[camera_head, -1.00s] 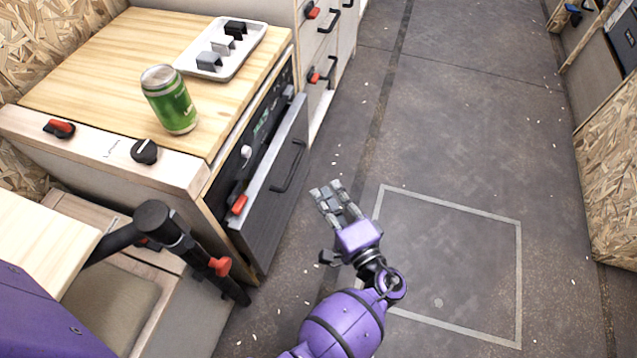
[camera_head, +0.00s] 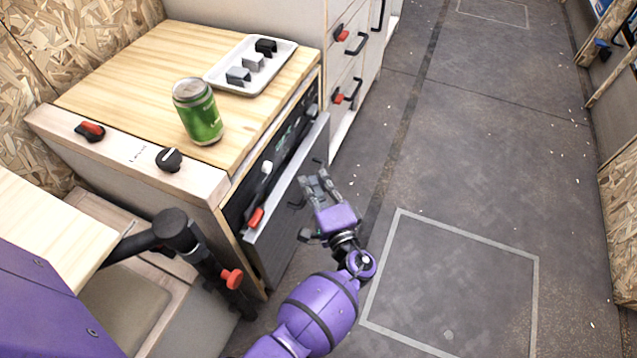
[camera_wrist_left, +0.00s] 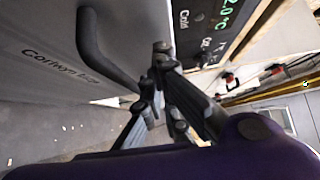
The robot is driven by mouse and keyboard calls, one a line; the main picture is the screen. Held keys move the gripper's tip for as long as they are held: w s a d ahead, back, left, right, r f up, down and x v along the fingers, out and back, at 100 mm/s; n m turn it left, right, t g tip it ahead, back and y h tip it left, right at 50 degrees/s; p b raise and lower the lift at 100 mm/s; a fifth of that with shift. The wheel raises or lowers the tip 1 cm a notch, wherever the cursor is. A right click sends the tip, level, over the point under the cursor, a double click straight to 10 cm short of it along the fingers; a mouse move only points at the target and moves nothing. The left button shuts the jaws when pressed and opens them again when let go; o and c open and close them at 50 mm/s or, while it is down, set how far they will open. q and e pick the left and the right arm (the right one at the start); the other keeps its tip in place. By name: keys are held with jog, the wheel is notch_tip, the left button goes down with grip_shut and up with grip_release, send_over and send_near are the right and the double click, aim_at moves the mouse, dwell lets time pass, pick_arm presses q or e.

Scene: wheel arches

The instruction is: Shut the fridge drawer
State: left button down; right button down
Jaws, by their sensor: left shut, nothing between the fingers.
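The fridge drawer (camera_head: 283,225) is under the wooden counter, with a dark grey front and a pale top edge. Its front stands out from the cabinet, so it is partly open. Its black handle (camera_head: 297,204) is partly hidden behind my left gripper (camera_head: 316,178) in the head view. The gripper is shut and empty, close in front of the drawer front. In the left wrist view the handle (camera_wrist_left: 98,50) and the lettered drawer front (camera_wrist_left: 45,55) are beside the gripper's fingers (camera_wrist_left: 163,55). I cannot tell whether they touch. My right gripper is not in view.
A green can (camera_head: 198,112) and a white tray (camera_head: 216,78) with dark and grey blocks stand on the counter (camera_head: 130,75). A control panel (camera_wrist_left: 205,28) is above the drawer front. Drawers with black handles (camera_head: 350,70) stand beyond. The floor (camera_head: 470,170) to the right is clear.

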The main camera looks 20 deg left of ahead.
aim_at(297, 177)
pick_arm(q)
jog(key=shift+a, duration=0.1)
jog(key=shift+a, duration=2.4)
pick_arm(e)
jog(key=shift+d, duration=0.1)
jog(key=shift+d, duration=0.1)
